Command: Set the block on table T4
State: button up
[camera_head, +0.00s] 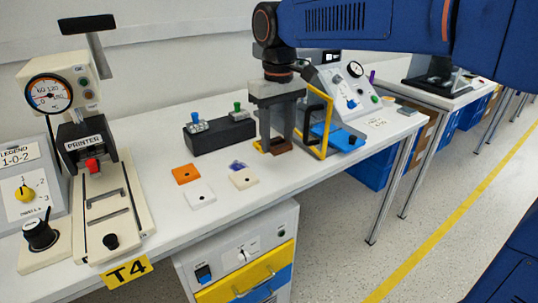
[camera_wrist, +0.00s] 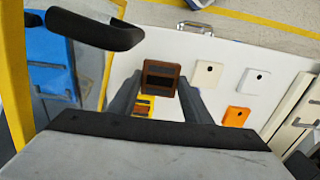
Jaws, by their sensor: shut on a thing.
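A brown block (camera_head: 281,147) is between the fingertips of my gripper (camera_head: 279,140), which points down over the white table T4 (camera_head: 305,168). A yellow T4 label (camera_head: 127,272) is on the table's front edge at the left. In the wrist view the brown block (camera_wrist: 161,72), with a dark recess in its face, sits between the two grey fingers of my gripper (camera_wrist: 160,88). The block is low, near the tabletop; I cannot tell whether it touches. A yellow piece (camera_wrist: 144,102) shows behind the fingers, mostly hidden.
An orange tile (camera_head: 186,174) and pale tiles lie left of my gripper. A black box with levers (camera_head: 219,135) stands behind them. A yellow frame handle (camera_head: 325,125) with a blue base and a sloped gauge panel (camera_head: 345,88) stand close on the right. A printer press (camera_head: 90,150) is far left.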

aim_at(277, 167)
jog(key=shift+f, duration=2.95)
jog(key=shift+f, duration=0.1)
jog(key=o, duration=1.1)
jog(key=shift+c, duration=0.2)
notch_tip(277, 167, up, 12)
jog(key=shift+r, duration=0.15)
